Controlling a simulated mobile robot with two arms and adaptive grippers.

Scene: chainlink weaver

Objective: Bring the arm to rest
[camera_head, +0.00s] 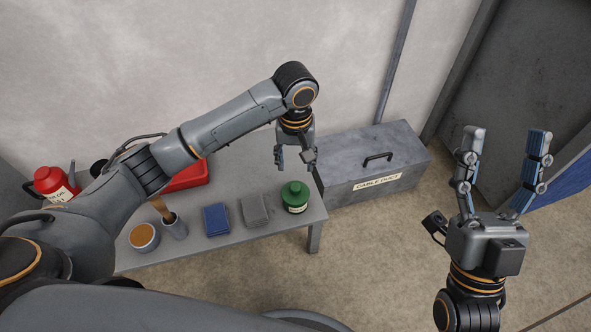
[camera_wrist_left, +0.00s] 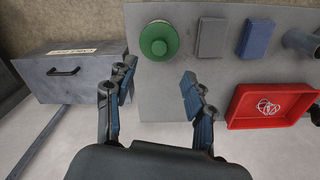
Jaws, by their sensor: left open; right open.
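My left gripper (camera_head: 295,157) hangs open and empty above the back right part of the grey table (camera_head: 265,236), pointing down. It also shows in the left wrist view (camera_wrist_left: 157,92), with bare table and wall between its spread fingers. A green round container (camera_head: 294,196) stands on the table just in front of it, apart from the fingers. My right gripper (camera_head: 505,172) is open and empty at the right, fingers pointing up, over the floor.
A grey lidded box labelled "CABLE DUCT" (camera_head: 372,163) stands right of the table.

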